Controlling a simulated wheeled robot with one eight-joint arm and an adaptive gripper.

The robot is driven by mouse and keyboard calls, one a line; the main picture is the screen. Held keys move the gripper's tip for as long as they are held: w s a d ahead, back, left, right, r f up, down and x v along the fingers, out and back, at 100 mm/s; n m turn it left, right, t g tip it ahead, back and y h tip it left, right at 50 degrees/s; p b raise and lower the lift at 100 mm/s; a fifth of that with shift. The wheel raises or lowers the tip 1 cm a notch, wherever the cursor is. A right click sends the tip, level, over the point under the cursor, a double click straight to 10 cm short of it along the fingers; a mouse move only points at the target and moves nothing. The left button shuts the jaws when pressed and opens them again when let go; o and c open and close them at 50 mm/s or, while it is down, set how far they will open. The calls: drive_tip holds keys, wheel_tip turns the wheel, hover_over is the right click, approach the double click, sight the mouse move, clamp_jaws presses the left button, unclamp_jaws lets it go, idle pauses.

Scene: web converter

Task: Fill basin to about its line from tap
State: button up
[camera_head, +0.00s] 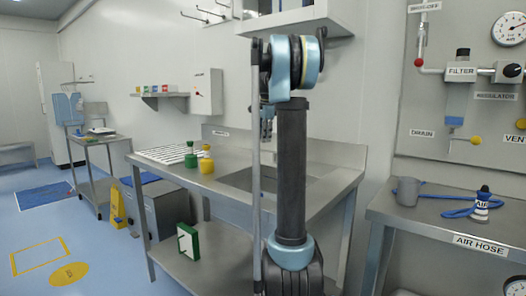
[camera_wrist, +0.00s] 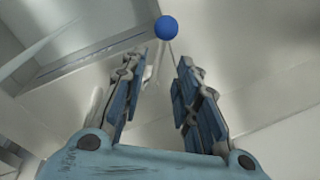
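The basin is a sink sunk into the steel counter in the head view, and its left part (camera_head: 238,178) shows. My arm hides much of the rest. No fill line can be made out. My gripper (camera_head: 267,128) is above the back of the sink, partly hidden behind my arm. In the wrist view my gripper (camera_wrist: 157,80) is open, with nothing between its fingers. A round blue knob (camera_wrist: 166,27), perhaps the tap's handle, shows just beyond the fingertips and apart from them. The tap's spout cannot be made out, and I cannot tell if water runs.
A green bottle (camera_head: 191,155) and a yellow bottle (camera_head: 206,160) stand on the counter left of the sink, beside a white ribbed rack (camera_head: 165,153). A wall cabinet (camera_head: 290,18) hangs above. At right, a bench (camera_head: 440,232) holds a grey mug (camera_head: 407,191) and a blue hose (camera_head: 440,196).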

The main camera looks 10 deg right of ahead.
drive_tip(key=f, duration=0.3)
drive_tip(key=w+f, duration=0.1)
drive_tip(key=f, duration=0.2)
drive_tip(key=shift+w+f, duration=0.15)
drive_tip(key=shift+f, duration=0.05)
drive_tip(key=shift+c, duration=0.3)
clamp_jaws()
